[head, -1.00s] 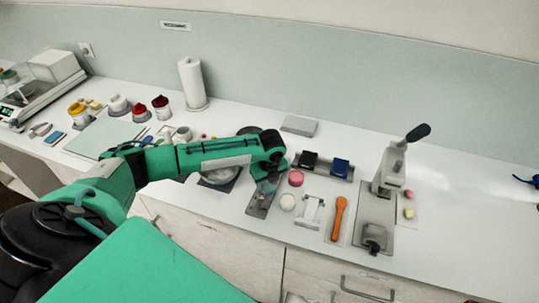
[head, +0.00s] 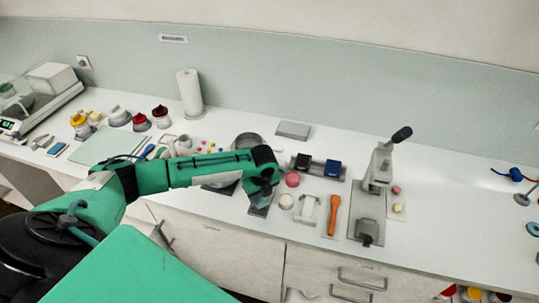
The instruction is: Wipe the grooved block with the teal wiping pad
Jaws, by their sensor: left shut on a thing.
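My left gripper (head: 262,191) points down over a dark grey plate (head: 260,211) near the front edge of the counter. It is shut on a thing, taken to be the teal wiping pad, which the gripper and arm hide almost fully. I cannot make out the grooved block for certain; the spot under the gripper is covered, and I cannot tell whether the pad touches anything there. My right gripper is out of view.
Right of the gripper are a pink disc (head: 292,180), a white round piece (head: 286,201), a white stand (head: 307,210) and an orange tool (head: 334,214). Behind stand black and blue blocks (head: 333,168). A lever press (head: 379,168) stands further right. A paper roll (head: 189,93) is behind.

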